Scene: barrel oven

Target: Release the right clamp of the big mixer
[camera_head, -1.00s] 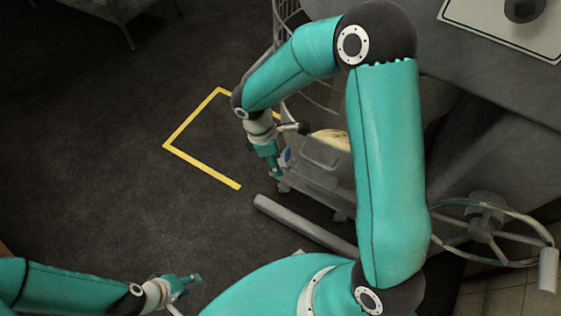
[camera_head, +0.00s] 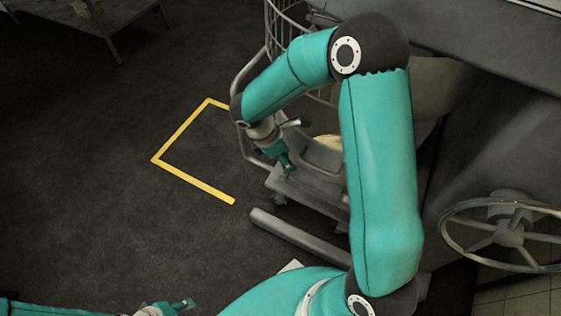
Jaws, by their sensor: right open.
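The big mixer (camera_head: 465,150) is a large grey machine filling the right side, with a wire guard (camera_head: 284,25) and a bowl holding pale dough (camera_head: 328,141) behind my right arm. My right gripper (camera_head: 288,167) is open and points down beside the bowl carriage (camera_head: 305,190). A short grey lever (camera_head: 295,122) shows just above it; I cannot tell whether this is the right clamp or whether the fingers touch it. My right arm hides much of the bowl and the carriage. My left gripper (camera_head: 182,305) is at the bottom edge, partly cut off, away from the mixer.
A spoked handwheel (camera_head: 508,232) is on the mixer at the right. A grey base leg (camera_head: 295,231) sticks out low on the floor. A yellow floor marking (camera_head: 182,130) lies left of the mixer. The dark floor at left is clear up to a metal table (camera_head: 115,25).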

